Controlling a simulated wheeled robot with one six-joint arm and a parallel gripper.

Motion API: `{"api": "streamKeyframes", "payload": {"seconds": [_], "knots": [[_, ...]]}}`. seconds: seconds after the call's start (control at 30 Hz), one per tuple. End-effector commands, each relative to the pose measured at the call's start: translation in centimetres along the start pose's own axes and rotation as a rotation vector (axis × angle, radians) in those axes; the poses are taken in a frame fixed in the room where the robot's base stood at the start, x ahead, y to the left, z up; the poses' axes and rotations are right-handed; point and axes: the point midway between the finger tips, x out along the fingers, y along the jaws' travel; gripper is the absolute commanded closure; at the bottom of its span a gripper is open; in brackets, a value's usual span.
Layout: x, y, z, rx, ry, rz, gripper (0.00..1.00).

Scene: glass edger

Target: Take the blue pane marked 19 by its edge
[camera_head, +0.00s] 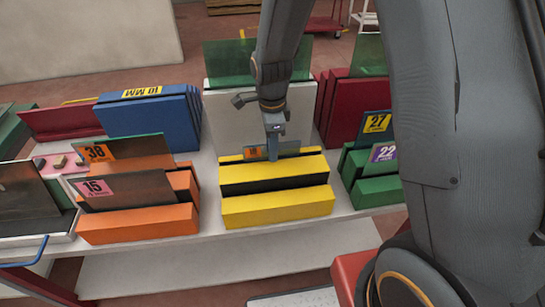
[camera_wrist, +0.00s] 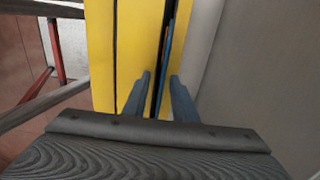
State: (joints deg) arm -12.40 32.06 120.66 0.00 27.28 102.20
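A pane with an orange label (camera_head: 255,153) stands on edge in a slot of the yellow rack (camera_head: 276,207). The number is too small to read surely. In the head view my gripper (camera_head: 273,153) points down at this pane, in front of its middle. In the wrist view the blue pane (camera_wrist: 169,45) shows edge-on in the dark slot of the yellow rack (camera_wrist: 135,40). My gripper (camera_wrist: 161,76) is open there, with one finger on each side of the pane's line. I cannot tell whether either finger touches it.
Orange racks with panes marked 38 (camera_head: 97,152) and 15 (camera_head: 93,188) stand to the left. Green racks with panes marked 27 (camera_head: 377,123) and 22 (camera_head: 383,153) stand to the right. A blue rack (camera_head: 150,120) and a pale panel (camera_head: 225,125) stand behind.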

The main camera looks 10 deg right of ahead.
Motion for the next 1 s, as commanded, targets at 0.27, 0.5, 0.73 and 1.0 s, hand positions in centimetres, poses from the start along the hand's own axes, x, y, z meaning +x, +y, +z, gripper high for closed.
{"api": "streamKeyframes", "payload": {"seconds": [0.27, 0.5, 0.73, 1.0], "knots": [[-0.02, -0.01, 0.0, 0.0, 0.0, 0.0, 0.97], [-0.04, 0.0, 0.0, 0.0, 0.0, 0.0, 1.0], [-0.05, -0.01, 0.0, 0.0, 0.0, 0.0, 1.0], [-0.06, -0.02, 0.0, 0.0, 0.0, 0.0, 1.0]]}}
